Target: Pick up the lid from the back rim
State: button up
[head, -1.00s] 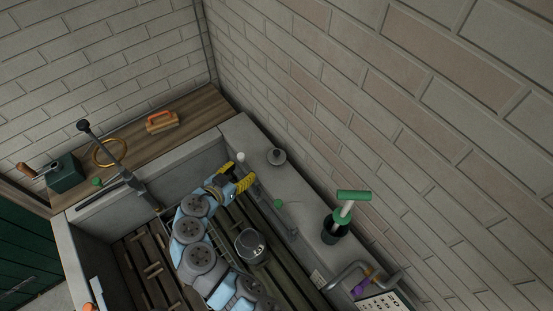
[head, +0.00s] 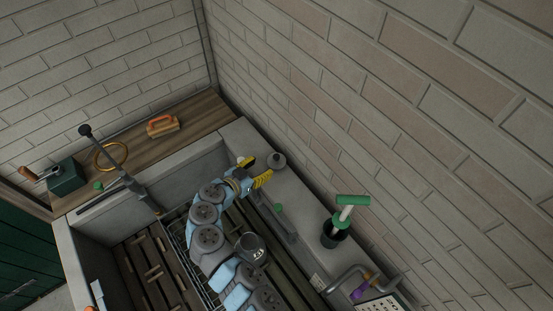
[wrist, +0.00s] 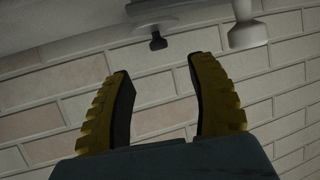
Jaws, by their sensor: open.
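The lid (head: 277,161) is a grey disc with a dark knob, lying on the back rim (head: 297,202) of the trough. In the wrist view the lid (wrist: 165,16) appears upside down at the top, its dark knob lined up between my fingers and beyond their tips. My gripper (head: 257,170) has yellow fingers spread apart beside the lid, just to its left in the head view. In the wrist view my gripper (wrist: 161,66) is open with nothing between the fingers.
A white round-topped object (wrist: 247,32) stands near the lid, mostly hidden behind a finger in the head view. The brick wall (head: 330,125) rises close behind the rim. A dark pot with a green-handled tool (head: 345,215) stands farther along the rim.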

aim_at(274, 159)
jog(key=shift+p+x, duration=0.35)
jog(key=shift+x, duration=1.9)
jog(key=shift+w, duration=0.1)
jog(key=shift+w+d, duration=0.1)
jog(key=shift+d, duration=0.05)
jog(key=shift+p+x, duration=0.4)
jog(key=shift+x, duration=0.85)
jog(key=shift+b+x, duration=0.35)
jog(key=shift+x, duration=0.65)
jog(key=shift+f, duration=0.2)
grip_shut()
